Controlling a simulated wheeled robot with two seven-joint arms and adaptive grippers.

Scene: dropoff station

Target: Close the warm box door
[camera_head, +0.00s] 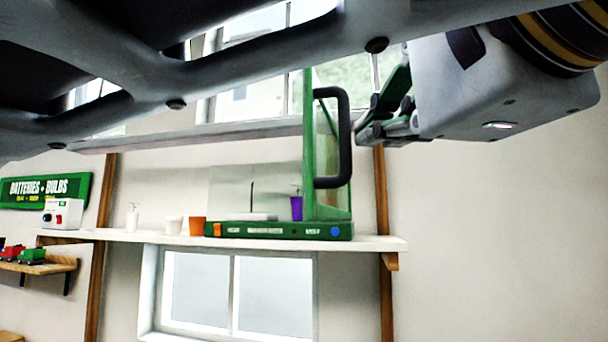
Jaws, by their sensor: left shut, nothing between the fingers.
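The warm box (280,230) is a clear case on a green base, standing on the white wall shelf. Its green-framed door (309,150) stands at the box's right part and is seen nearly edge-on, swung open towards me. A black upright handle (345,137) is on the door. My left gripper (364,133) is at the upper right, just right of the handle and apparently close to it. Its fingers are shut with nothing between them. Whether it touches the door I cannot tell. My right gripper is not in view.
A purple cup (296,208) shows by the box. An orange cup (197,226), a white cup (174,226) and a white machine (63,214) stand to the left on the shelf (380,243). Wooden posts flank the box. The wall at right is bare.

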